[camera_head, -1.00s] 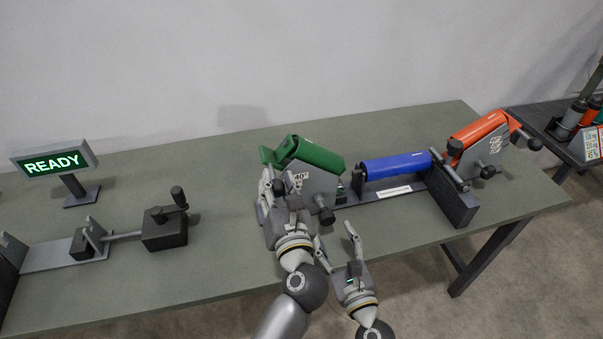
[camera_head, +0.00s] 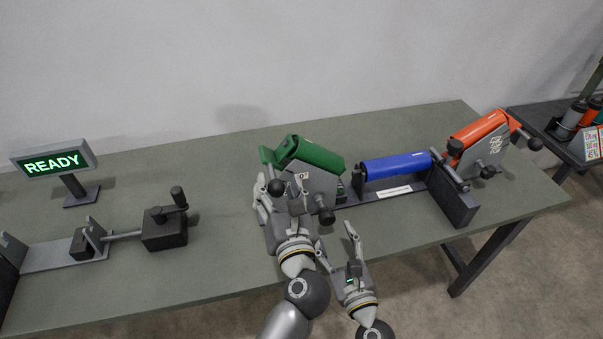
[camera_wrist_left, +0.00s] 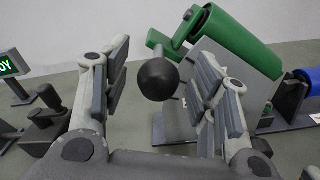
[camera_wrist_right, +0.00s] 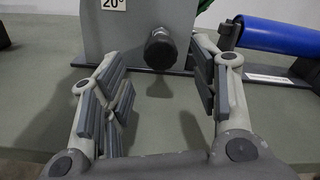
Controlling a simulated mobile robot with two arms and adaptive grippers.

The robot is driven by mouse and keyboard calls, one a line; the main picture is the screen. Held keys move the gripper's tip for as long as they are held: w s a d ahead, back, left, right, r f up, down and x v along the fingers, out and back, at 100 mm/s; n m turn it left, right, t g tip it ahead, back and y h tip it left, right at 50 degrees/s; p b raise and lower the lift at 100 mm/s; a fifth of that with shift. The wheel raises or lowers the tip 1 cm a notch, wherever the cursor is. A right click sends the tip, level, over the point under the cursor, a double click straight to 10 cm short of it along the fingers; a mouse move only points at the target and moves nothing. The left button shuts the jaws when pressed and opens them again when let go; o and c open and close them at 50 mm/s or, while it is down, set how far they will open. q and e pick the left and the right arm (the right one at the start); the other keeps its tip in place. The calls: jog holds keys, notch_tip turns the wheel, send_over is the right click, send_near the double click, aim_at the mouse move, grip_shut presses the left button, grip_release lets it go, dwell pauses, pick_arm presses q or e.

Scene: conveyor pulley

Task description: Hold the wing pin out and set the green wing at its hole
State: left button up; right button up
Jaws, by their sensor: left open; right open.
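The green wing (camera_head: 312,153) is a green roller on a grey side plate (camera_wrist_right: 135,30), tilted on the left end of the conveyor frame. A black ball knob (camera_wrist_left: 157,80) on the wing's left side lies between the spread fingers of my open left gripper (camera_head: 279,198); I cannot tell whether they touch it. The pin's hole is not visible.
A blue roller (camera_head: 397,166) lies right of the green wing, then an orange wing (camera_head: 480,130). A dark block with a crank handle (camera_head: 165,228) and a READY sign (camera_head: 54,163) stand at the left. Table between the crank and the left gripper is clear.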

pick_arm(q)
jog(key=shift+v, duration=3.1)
